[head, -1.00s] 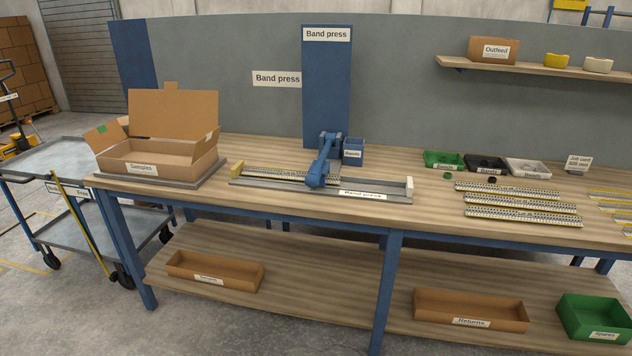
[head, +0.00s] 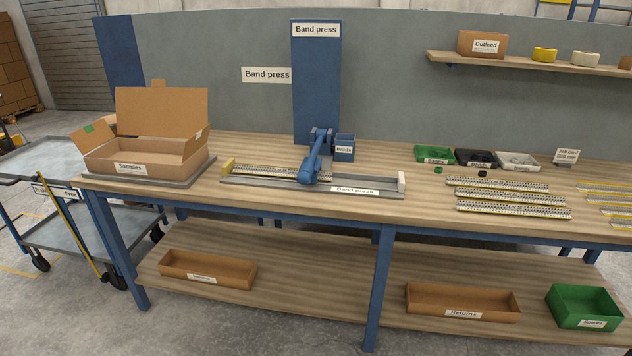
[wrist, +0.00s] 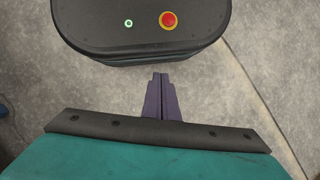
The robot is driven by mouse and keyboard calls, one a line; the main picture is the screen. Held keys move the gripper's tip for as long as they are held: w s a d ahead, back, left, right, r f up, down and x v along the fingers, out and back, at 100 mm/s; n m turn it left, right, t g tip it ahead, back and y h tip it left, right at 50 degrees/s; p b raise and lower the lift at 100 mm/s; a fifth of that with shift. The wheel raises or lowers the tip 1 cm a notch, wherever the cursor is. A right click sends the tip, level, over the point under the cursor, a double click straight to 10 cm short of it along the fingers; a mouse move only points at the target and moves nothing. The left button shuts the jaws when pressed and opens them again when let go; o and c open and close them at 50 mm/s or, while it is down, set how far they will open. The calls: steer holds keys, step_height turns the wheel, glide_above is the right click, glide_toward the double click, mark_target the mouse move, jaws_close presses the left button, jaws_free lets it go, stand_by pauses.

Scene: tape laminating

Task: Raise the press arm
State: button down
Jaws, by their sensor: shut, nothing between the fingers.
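The blue press arm (head: 313,160) is lowered over the band press bed (head: 290,187) on the workbench. Its front end sits down on the bed, over a strip (head: 265,172) that lies along the track. My gripper (wrist: 161,76) shows only in the wrist view, its dark fingers together and empty. It points down towards the concrete floor, beside my own base, and no part of the press is in that view. My arm does not show in the head view.
An open Samples box (head: 150,155) stands left of the press. Green, black and white trays (head: 518,161) and several strips (head: 500,185) lie to the right. A grey cart (head: 50,160) stands at the left end.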

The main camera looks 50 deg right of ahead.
steer(key=w+d+r+m+t+y+p, duration=0.25)
steer(key=w+d+r+m, duration=0.25)
steer(key=w+d+r, duration=0.5)
steer(key=w+d+r+m+t+y+p, duration=0.15)
steer(key=w+d+r+m+t, duration=0.45)
steer(key=w, duration=0.7)
steer(key=w+d+r+m, duration=0.2)
steer(key=w+d+r, duration=0.2)
steer(key=d+r, duration=0.7)
steer(key=d+r+m+t+p, duration=0.2)
steer(key=d+r+m+t, duration=0.3)
steer(key=d+r, duration=1.1)
steer(key=s+d+r+m+t, duration=0.1)
steer(key=s+d+r, duration=0.2)
steer(key=d+r, duration=0.1)
steer(key=s+d+r+m+t+h, duration=0.1)
steer(key=s+d+r+m+t, duration=0.1)
steer(key=d+r, duration=0.2)
steer(key=s+d+r+m+t, duration=0.1)
steer(key=s+d+r, duration=0.2)
steer(key=d, duration=0.5)
steer(key=shift+s+d+r+m+h, duration=0.3)
steer(key=shift+s+d+r, duration=0.1)
steer(key=shift+r, duration=0.3)
steer(key=shift+w, duration=0.15)
steer(key=shift+p+x, duration=1.25)
steer(key=shift+x, duration=3.7)
